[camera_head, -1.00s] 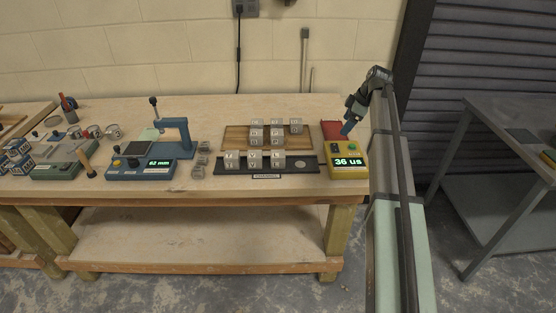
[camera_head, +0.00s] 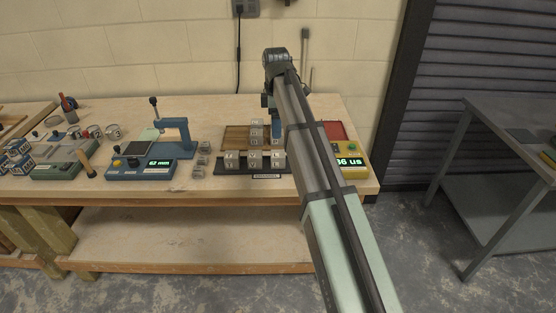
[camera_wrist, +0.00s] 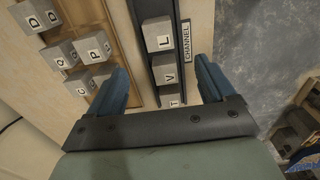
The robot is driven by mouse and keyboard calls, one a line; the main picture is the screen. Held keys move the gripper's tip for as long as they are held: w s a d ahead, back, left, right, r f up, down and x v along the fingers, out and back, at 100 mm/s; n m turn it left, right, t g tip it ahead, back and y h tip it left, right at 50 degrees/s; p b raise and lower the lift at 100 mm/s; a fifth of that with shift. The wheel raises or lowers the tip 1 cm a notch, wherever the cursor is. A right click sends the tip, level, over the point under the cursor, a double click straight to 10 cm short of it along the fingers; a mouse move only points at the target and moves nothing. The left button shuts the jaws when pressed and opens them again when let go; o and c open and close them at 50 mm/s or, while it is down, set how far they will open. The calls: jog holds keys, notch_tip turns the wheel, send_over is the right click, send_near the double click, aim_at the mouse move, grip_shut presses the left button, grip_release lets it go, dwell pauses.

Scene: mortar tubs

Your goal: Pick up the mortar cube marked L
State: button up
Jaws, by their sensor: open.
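The cube marked L (camera_wrist: 160,35) is a grey mortar cube in a dark channel tray (camera_wrist: 185,12). In the wrist view it is the uppermost of three in a row, above V (camera_wrist: 167,70) and T (camera_wrist: 172,97). In the head view it appears to be the right-hand cube (camera_head: 277,160) of the front row; its letter is too small to read. My gripper (camera_wrist: 162,82) is open and empty, with blue fingers. In the wrist view its fingertips flank the row around V and T, with L farther up. It appears to be above the cubes, apart from them.
A wooden board (camera_head: 236,137) behind the channel tray holds several more lettered cubes, some hidden by my arm. A yellow meter (camera_head: 352,168) and red pad (camera_head: 334,130) lie right. A blue press (camera_head: 178,140) and loose grey cubes (camera_head: 199,160) stand left.

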aim_at(278, 153)
notch_tip(278, 153, down, 8)
jog(key=shift+r, duration=0.1)
jog(key=shift+d+f, duration=0.15)
jog(key=shift+f, duration=1.2)
jog(key=shift+d+f, duration=0.1)
jog(key=shift+f, duration=1.2)
jog(key=shift+c, duration=0.5)
jog(key=c, duration=1.1)
jog(key=shift+c, duration=0.2)
jog(key=shift+r, duration=0.15)
